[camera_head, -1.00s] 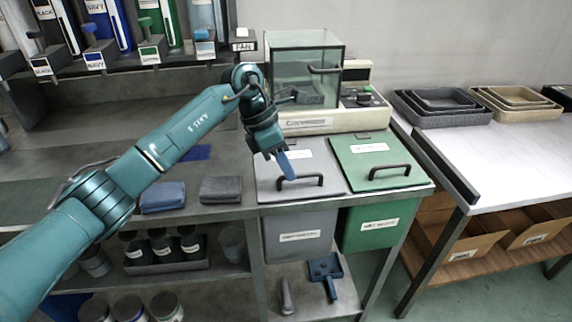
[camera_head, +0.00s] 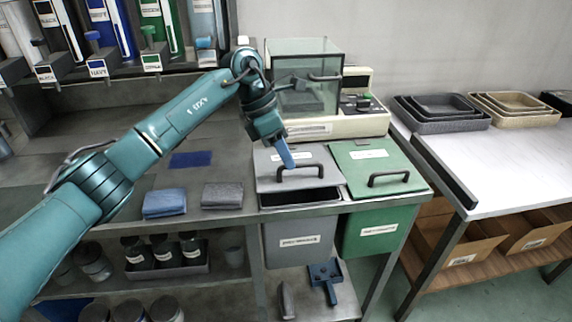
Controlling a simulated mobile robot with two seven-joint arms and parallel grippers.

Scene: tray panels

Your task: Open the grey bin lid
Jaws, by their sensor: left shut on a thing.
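The grey bin (camera_head: 293,238) hangs in the bench top. Its grey lid (camera_head: 265,165) is tilted up at the front, and a dark gap (camera_head: 300,198) shows beneath its front edge. A dark bar handle (camera_head: 300,169) sits near the lid's front edge. My left gripper (camera_head: 288,164) is at the left part of this handle and is shut on it. The blue fingers hide part of the handle's left end. My right gripper is not in view.
The green bin lid (camera_head: 365,160), closed, lies right beside the grey one. A glass-walled scale (camera_head: 330,125) stands behind both lids. Folded blue (camera_head: 165,203) and grey cloths (camera_head: 222,195) lie to the left. A white-topped table (camera_head: 510,160) stands at the right.

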